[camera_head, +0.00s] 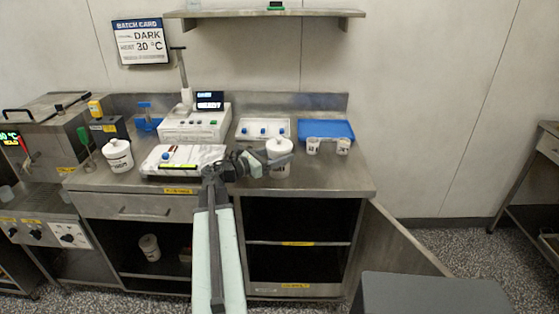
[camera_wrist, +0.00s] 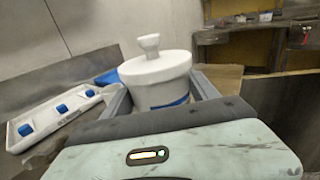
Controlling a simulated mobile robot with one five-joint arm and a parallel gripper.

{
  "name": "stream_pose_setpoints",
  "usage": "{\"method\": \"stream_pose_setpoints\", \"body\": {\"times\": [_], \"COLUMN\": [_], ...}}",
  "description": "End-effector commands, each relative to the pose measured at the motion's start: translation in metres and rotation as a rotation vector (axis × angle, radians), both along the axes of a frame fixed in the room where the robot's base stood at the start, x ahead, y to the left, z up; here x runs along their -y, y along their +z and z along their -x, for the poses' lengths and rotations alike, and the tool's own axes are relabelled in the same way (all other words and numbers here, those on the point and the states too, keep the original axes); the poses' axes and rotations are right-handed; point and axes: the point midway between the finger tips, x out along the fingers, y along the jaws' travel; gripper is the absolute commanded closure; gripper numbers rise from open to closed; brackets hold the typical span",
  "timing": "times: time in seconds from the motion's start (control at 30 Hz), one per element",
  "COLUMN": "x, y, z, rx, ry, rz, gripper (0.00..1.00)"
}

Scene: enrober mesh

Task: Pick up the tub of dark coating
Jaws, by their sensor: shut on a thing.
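A white lidded tub with a knob on top (camera_head: 278,152) is at the right part of the steel counter. My gripper (camera_head: 270,163) reaches it from the left and is shut on it. In the wrist view the same tub (camera_wrist: 157,84) stands upright between the two grey fingers, with a blue band low on its side. Its base is hidden, and I cannot tell if it touches the counter. A similar white tub (camera_head: 117,156) stands at the counter's left. Another (camera_head: 149,247) is on the shelf below. I cannot read the tubs' labels.
A white panel with blue knobs (camera_head: 263,130) lies behind the held tub. A blue tray (camera_head: 326,130) and two small white cups (camera_head: 313,146) are to its right. A white machine (camera_head: 194,122) stands behind my arm. A batch card (camera_head: 140,42) reads DARK, 30 °C.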

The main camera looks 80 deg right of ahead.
Motion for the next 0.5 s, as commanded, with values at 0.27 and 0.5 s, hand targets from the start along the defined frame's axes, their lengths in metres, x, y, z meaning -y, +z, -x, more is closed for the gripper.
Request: {"method": "stream_pose_setpoints", "body": {"times": [0.27,0.5], "x": [0.0,0.0], "y": [0.014,0.058], "z": [0.0,0.0], "rx": [-0.001,-0.001], "ry": [0.0,-0.001], "rz": [0.001,0.0], "gripper": [1.0,1.0]}}
